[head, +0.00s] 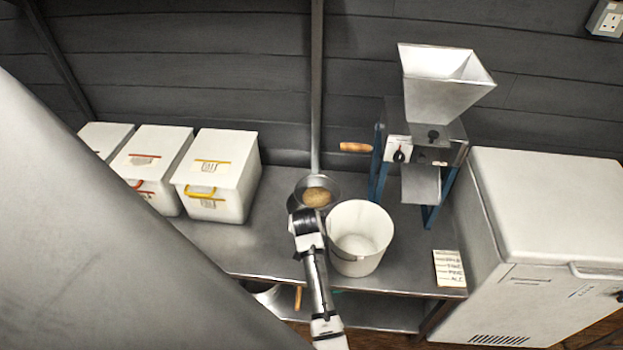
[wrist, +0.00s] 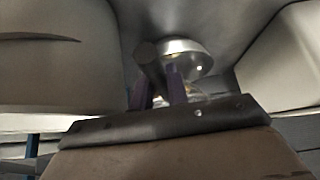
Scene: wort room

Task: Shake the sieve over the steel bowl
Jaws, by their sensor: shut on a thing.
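A round steel vessel (head: 333,184) with brown grain (head: 316,197) inside stands out on the steel bench, left of a white bucket. I cannot tell the sieve's rim from the steel bowl's there. My gripper (head: 300,218) is just in front of it, mostly hidden by my own wrist. In the wrist view, my gripper's purple fingers (wrist: 160,90) are shut on a dark round handle (wrist: 148,56), which I take as the sieve's handle. A shiny steel rounded shape (wrist: 188,50) lies just beyond it; whether this is sieve or bowl is unclear.
The white bucket (head: 342,240) stands close right of my arm. A grain mill (head: 425,170) with a hopper and a white chest (head: 545,230) are at the right. White lidded boxes (head: 236,160) line the left. A pole (head: 316,90) rises behind the grain. A card (head: 449,268) lies front right.

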